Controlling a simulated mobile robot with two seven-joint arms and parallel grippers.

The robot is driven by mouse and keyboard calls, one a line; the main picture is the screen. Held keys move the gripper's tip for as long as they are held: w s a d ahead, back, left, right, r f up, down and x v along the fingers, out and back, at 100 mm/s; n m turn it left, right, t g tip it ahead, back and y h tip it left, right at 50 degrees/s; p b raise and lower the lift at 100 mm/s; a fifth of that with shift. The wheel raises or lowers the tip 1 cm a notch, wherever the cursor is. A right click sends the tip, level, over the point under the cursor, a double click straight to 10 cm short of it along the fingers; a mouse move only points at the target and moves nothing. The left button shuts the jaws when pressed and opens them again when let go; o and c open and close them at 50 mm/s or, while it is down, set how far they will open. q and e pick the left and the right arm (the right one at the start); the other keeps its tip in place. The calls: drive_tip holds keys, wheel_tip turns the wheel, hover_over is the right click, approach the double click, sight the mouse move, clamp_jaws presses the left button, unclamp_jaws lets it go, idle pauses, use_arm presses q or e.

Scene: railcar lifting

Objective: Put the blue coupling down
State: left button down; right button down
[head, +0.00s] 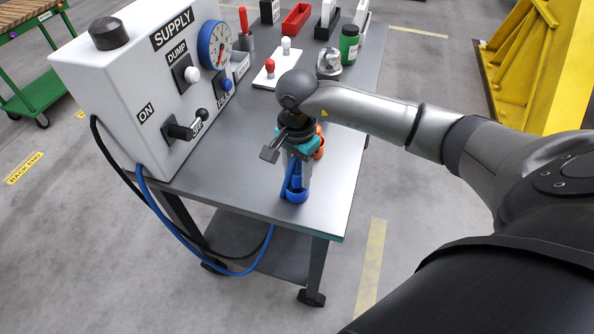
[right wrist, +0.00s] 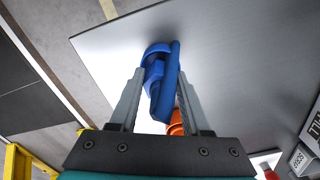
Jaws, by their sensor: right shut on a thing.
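The blue coupling (head: 295,194) is at the near right part of the grey table, below my right gripper (head: 297,176). In the right wrist view, the blue coupling (right wrist: 157,68) sits between the two grey fingers of the right gripper (right wrist: 158,80), which is shut on it. I cannot tell whether the coupling touches the tabletop. An orange coupling (head: 319,147) stands just behind the gripper, partly hidden by it; it also shows between the fingers in the right wrist view (right wrist: 175,124). My left gripper is out of view.
The white supply box (head: 150,75) stands at the table's left, with a lever, knobs and a gauge (head: 215,45). A white plate with red and white knobs (head: 277,65), a green bottle (head: 349,44) and red bin (head: 296,19) are farther back. The tabletop (head: 235,180) near the coupling is clear.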

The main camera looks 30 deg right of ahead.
drive_tip(key=shift+f, duration=0.1)
drive_tip(key=shift+c, duration=1.8)
unclamp_jaws()
drive_tip(key=shift+r, duration=0.3)
wheel_tip(320, 180, up, 12)
drive_tip(key=shift+f, duration=0.1)
